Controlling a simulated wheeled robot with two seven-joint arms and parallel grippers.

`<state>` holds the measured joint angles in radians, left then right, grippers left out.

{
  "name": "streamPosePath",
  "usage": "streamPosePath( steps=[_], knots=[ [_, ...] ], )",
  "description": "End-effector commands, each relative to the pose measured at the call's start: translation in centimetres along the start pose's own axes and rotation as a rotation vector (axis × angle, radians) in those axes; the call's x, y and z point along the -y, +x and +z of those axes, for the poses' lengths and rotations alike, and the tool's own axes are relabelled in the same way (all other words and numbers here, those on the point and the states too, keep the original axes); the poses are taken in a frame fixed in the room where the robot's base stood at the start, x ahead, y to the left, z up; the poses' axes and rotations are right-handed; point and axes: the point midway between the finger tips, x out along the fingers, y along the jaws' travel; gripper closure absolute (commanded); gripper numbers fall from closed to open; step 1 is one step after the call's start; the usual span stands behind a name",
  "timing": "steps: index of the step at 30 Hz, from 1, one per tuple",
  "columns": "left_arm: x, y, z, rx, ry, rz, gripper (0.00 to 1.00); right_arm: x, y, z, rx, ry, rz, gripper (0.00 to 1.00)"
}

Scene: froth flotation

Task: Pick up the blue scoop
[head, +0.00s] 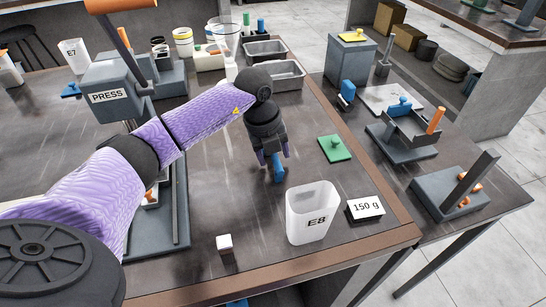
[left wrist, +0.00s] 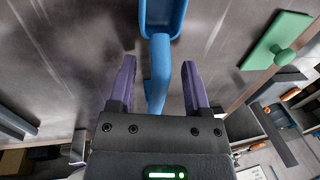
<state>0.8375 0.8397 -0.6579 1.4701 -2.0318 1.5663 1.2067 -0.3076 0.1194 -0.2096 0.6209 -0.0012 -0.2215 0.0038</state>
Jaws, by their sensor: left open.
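The blue scoop (head: 279,174) is on the dark table under my left gripper (head: 273,155), partly hidden by it in the head view. In the left wrist view the scoop's bowl (left wrist: 162,14) is at the top edge. Its handle runs down between the two purple fingers of my left gripper (left wrist: 159,66). The fingers are open, with a gap on each side of the handle. My right gripper is not in view.
A clear beaker marked E8 (head: 312,215) and a 150 g card (head: 366,208) stand right of the scoop. A green knobbed lid (head: 335,148) lies nearby. A small white-topped block (head: 225,244) is at the front. Metal trays (head: 287,76) are behind. The press (head: 112,95) is left.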

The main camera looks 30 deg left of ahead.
Motion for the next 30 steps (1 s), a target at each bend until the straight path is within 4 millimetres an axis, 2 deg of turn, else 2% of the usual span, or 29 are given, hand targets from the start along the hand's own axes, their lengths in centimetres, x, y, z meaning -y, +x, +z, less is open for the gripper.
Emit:
streamPosePath(
  steps=[1, 2, 10, 22, 25, 30],
  knots=[
    [0.0, -0.1, 0.0, 0.0, 0.0, 0.0, 0.38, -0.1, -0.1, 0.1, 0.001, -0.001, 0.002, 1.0],
    [0.0, -0.1, 0.0, 0.0, 0.0, 0.0, 0.42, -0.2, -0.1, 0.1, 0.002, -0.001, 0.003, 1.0],
    [0.0, -0.1, 0.0, 0.0, 0.0, -0.001, 0.99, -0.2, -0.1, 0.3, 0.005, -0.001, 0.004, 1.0],
    [0.1, -0.4, 0.0, 0.0, 0.0, -0.001, 1.0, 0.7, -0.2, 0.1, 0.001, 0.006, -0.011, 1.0],
    [0.5, -2.4, 0.1, 0.003, 0.0, -0.004, 1.0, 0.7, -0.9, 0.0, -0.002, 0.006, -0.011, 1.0],
    [1.4, -7.1, 0.1, 0.004, 0.001, -0.004, 1.0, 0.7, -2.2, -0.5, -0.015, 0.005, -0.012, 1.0]
  ],
)
